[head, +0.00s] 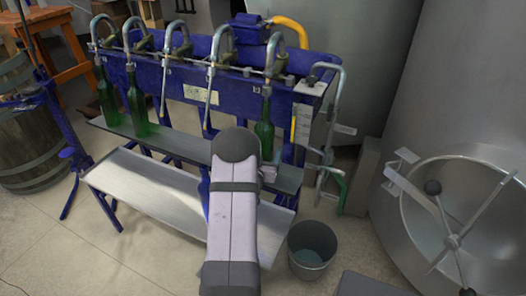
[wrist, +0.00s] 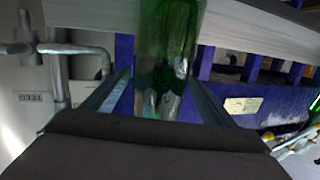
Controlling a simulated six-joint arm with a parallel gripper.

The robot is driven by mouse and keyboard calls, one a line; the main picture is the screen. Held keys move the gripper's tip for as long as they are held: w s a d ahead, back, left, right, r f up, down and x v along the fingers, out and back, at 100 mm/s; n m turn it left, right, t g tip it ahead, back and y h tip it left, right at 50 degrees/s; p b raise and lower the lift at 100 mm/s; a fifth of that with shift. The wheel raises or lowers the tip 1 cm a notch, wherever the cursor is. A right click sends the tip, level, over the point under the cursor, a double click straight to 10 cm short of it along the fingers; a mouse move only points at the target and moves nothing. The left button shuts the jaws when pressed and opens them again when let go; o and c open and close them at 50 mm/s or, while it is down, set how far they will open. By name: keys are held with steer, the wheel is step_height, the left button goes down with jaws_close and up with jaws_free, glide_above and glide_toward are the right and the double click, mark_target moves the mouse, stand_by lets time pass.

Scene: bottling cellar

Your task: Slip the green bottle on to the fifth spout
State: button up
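The green bottle (head: 265,135) stands upright at the right part of the blue filler. Its neck is right under the fifth spout (head: 275,48), and the spout's lower tube seems to run into the neck. My arm hides the bottle's lower end, so its contact with the shelf is not clear. In the wrist view, seen upside down, the green bottle (wrist: 168,45) lies between the two fingers of my gripper (wrist: 160,78). The fingers flank it closely. Whether both fingers press on the glass is not clear. In the head view my gripper is mostly hidden behind my arm.
Two other green bottles (head: 108,100) (head: 138,105) stand under the first two spouts. The third (head: 177,38) and fourth (head: 222,45) spouts hang empty. A grey bucket (head: 312,250) stands on the floor at right, near a large steel tank (head: 440,90).

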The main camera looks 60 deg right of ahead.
steer(key=shift+a+f, duration=0.1)
steer(key=shift+f, duration=0.15)
steer(key=v, duration=0.7)
steer(key=shift+r+b, duration=0.3)
steer(key=shift+a, duration=0.1)
